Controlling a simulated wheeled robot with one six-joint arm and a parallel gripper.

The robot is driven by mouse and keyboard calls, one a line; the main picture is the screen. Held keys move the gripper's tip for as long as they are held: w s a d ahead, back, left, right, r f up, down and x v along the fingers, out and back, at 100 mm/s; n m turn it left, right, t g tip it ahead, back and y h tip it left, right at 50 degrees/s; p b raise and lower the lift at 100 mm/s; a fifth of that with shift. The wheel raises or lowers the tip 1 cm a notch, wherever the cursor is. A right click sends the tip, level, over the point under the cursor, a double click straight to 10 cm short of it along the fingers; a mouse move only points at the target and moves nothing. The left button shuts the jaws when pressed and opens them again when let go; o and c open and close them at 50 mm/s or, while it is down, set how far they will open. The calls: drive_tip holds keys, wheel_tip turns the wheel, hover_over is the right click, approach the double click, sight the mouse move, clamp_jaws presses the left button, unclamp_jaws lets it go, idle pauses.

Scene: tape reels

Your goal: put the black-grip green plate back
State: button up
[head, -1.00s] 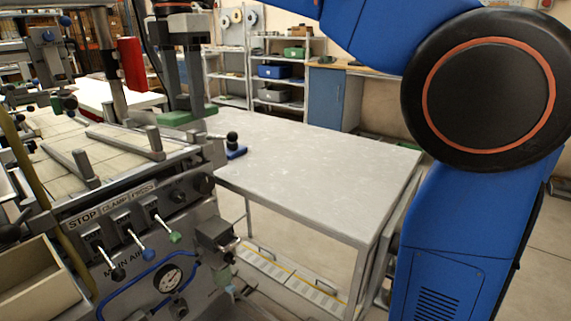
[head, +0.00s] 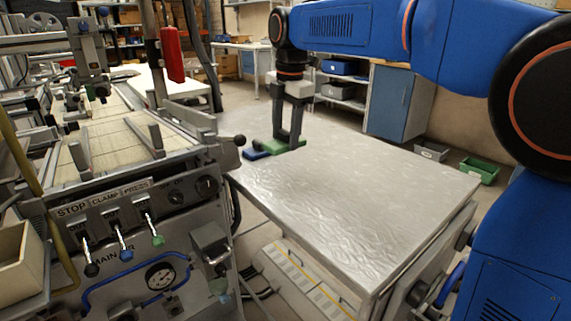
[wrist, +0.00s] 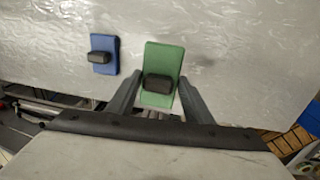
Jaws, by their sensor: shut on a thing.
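The green plate (wrist: 165,58) with its black grip (wrist: 159,84) is between my fingers in the wrist view. My gripper (wrist: 158,92) is shut on it, pointing down. In the head view my gripper (head: 288,140) and the green plate (head: 292,146) are over the far left part of the silver table, beside the blue plate. The green plate is on or just above the surface; I cannot tell which. The blue plate (head: 256,155) lies flat on the table; it also shows with its own black grip in the wrist view (wrist: 104,45), left of the green plate and apart from it.
The silver table (head: 350,190) is otherwise bare, with wide free room to the right and front. The machine (head: 130,215) with levers and a gauge stands close at the left; a knob sticks out towards the table. A blue cabinet (head: 388,105) and shelves stand behind.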

sight(287, 132)
drive_tip(key=shift+f, duration=3.7)
drive_tip(key=o, duration=1.2)
drive_tip(key=shift+f, duration=0.1)
drive_tip(key=r, duration=0.8)
drive_tip(key=s+r, duration=0.1)
drive_tip(key=r, duration=0.3)
drive_tip(key=shift+d+r, duration=0.15)
drive_tip(key=shift+d, duration=0.15)
